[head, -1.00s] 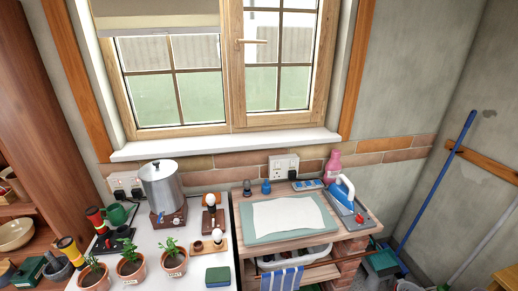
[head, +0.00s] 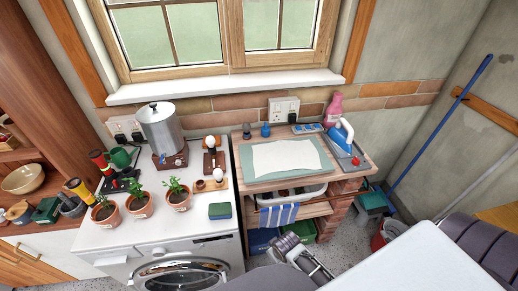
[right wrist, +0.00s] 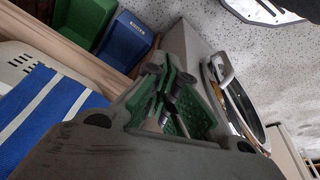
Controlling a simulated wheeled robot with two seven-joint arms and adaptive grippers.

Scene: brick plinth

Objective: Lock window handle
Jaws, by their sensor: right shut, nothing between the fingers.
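The wooden window (head: 235,62) is in the head view, with only its lower panes, lower frame and white sill (head: 225,87) showing. Its handle is outside the picture, above the top edge, and does not show in the right wrist view. My right gripper (head: 291,245) is low in front of the wooden bench, well below the window. It is shut and empty. The right wrist view shows its fingers (right wrist: 160,92) closed together near a striped towel and storage bins. My left gripper is in neither view.
A washing machine (head: 190,262) bears potted plants and a metal urn (head: 162,132). A blue-striped towel (head: 279,214) hangs below. Brooms and a red bucket stand at right.

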